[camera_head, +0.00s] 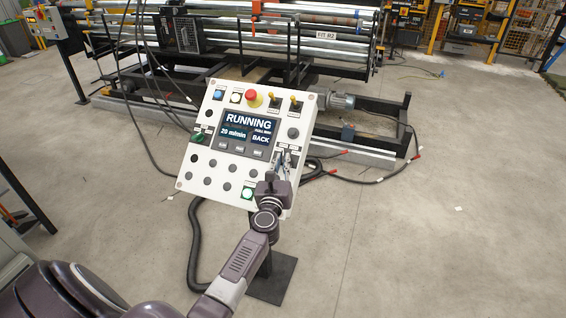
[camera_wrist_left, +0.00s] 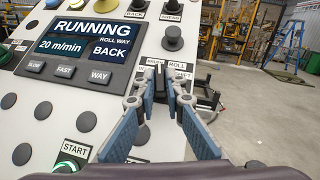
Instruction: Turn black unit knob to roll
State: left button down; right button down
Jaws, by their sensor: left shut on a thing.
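The white control panel (camera_head: 215,165) stands tilted on a post in the middle of the head view. Its screen (camera_head: 248,133) reads RUNNING, 20 m/min and BACK. My left gripper (camera_head: 287,160) is at the panel's right side. In the left wrist view, my left gripper (camera_wrist_left: 160,85) has its two fingers closed on the black unit knob (camera_wrist_left: 160,80), one on each side. The knob's handle looks roughly upright in that view. A label reading ROLL is to its right; the other labels there are partly covered by the fingers. My right gripper is not in view.
A lit green START button (camera_head: 247,192) is below the knob. A red emergency button (camera_head: 253,98) and yellow-tipped switches (camera_head: 296,97) are along the panel's top. A roller machine (camera_head: 270,35) stands behind. Cables lie on the floor; the floor at right is mostly clear.

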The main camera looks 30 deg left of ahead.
pick_arm(q)
jog(key=m+h, duration=0.1)
jog(key=m+t+h+b, duration=0.1)
jog(key=m, duration=0.1)
jog(key=m+h, duration=0.1)
jog(key=shift+s+a+f+m+h, duration=0.1)
jog(key=shift+a+f+m+h, duration=0.05)
jog(key=shift+a+m+h, duration=0.15)
jog(key=shift+a+m+h+b, duration=0.2)
jog(key=shift+m+h+b, duration=1.15)
jog(key=shift+m+h, duration=0.85)
jog(key=shift+m, duration=0.3)
jog(key=c, duration=2)
grip_release()
jog(key=shift+r, duration=0.2)
jog(key=shift+s, duration=0.1)
jog(key=s, duration=1.1)
jog(key=shift+s+a, duration=0.2)
jog(key=shift+s, duration=0.2)
